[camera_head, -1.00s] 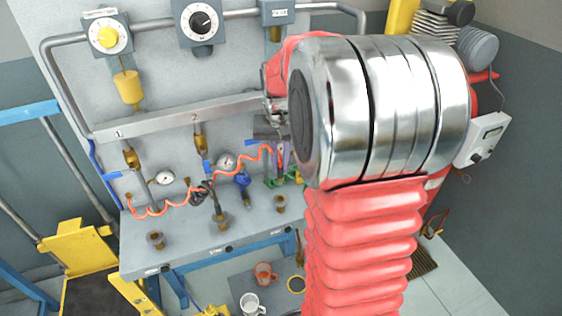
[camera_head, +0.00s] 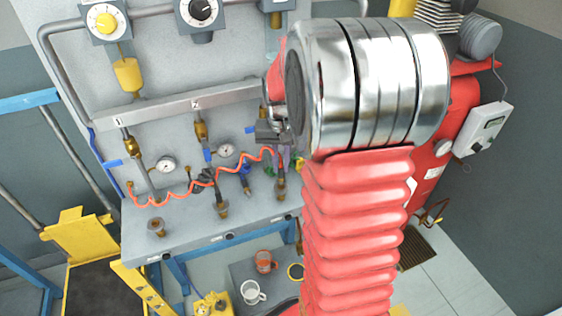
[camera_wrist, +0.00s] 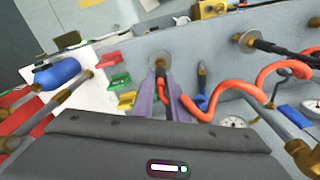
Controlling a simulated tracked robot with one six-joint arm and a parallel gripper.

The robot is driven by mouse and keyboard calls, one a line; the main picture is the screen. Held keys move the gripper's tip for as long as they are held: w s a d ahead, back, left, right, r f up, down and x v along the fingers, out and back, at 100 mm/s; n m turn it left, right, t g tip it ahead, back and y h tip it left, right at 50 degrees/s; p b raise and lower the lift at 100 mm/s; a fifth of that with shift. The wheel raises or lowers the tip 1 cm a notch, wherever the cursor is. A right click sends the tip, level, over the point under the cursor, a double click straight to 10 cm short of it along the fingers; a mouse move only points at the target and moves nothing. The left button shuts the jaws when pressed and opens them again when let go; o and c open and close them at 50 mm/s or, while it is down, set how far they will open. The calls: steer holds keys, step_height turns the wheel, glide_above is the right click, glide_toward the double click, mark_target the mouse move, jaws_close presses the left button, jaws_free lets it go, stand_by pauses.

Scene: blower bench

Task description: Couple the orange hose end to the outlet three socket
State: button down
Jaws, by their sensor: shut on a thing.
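The orange coiled hose (camera_head: 200,188) runs from the left of the bench panel to my gripper (camera_head: 283,160), which is mostly hidden behind my arm in the head view. In the wrist view, the lavender fingers of my gripper (camera_wrist: 163,98) are shut around the dark hose end (camera_wrist: 166,82); the orange coil (camera_wrist: 212,100) trails right. The outlet three socket (camera_head: 279,188), a brassy fitting on the bench ledge, is right below the hose end. It also shows as a round flange in the wrist view (camera_wrist: 157,60). The end lines up with it; I cannot tell whether it is seated.
Two other sockets stand left on the ledge: the middle one (camera_head: 221,210) with a dark fitting, the left one (camera_head: 157,227) open. Gauges (camera_head: 165,165) and brass valves (camera_head: 130,147) rise behind. Small coloured clips (camera_wrist: 120,82) and a blue-handled valve (camera_wrist: 57,73) sit close by the fingers.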

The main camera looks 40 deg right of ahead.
steer(key=shift+f, duration=1.4)
stand_by(1.7)
steer(key=c, duration=1.7)
jaws_free()
steer(key=shift+o, duration=0.2)
step_height(320, 180, up, 14)
steer(key=shift+s+a+f, duration=0.15)
steer(key=shift+s+a, duration=0.1)
steer(key=shift+s, duration=0.05)
